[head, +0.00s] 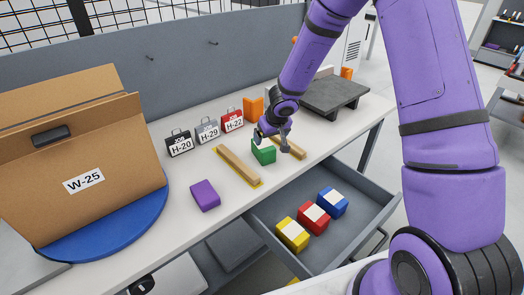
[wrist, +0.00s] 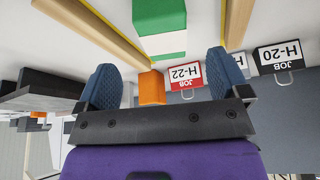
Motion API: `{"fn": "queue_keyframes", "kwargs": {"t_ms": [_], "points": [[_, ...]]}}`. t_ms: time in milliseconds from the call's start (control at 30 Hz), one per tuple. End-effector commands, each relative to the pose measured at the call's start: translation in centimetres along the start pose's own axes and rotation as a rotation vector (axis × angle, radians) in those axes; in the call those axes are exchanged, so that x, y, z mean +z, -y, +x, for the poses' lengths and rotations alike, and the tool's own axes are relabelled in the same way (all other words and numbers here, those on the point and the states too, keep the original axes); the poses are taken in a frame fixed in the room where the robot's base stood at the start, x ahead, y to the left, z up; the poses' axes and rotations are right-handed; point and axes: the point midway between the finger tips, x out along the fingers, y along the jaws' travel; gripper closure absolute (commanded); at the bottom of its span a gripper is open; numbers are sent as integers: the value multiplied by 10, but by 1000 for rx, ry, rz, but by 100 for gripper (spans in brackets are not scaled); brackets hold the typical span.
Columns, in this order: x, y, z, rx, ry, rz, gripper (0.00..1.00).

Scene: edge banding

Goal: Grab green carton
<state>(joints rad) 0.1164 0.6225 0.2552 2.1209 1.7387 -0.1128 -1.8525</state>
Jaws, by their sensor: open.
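The green carton (head: 264,152) sits on the white tabletop between two wooden strips in the head view. It has a green block shape with a white band, and it shows at the top of the wrist view (wrist: 159,18). My gripper (head: 274,137) is just above and beside the carton. In the wrist view my gripper (wrist: 160,80) has its two blue fingers wide apart, with nothing between them, and the carton lies beyond the fingertips, roughly centred. I cannot tell from the head view whether a finger touches the carton.
Wooden strips (head: 240,166) flank the carton. Job boxes (head: 207,131) and an orange block (head: 253,108) stand behind. A purple block (head: 205,195) lies left, near a large cardboard box (head: 80,150) on a blue turntable (head: 110,240). An open drawer (head: 265,212) holds yellow, red and blue cartons.

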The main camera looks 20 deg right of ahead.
Motion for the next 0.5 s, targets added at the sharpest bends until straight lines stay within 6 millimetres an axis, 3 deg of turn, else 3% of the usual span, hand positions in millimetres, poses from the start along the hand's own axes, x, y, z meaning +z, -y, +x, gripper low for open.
{"fn": "queue_keyframes", "kwargs": {"t_ms": [500], "points": [[1,-1,26,2,7,-3,6]]}}
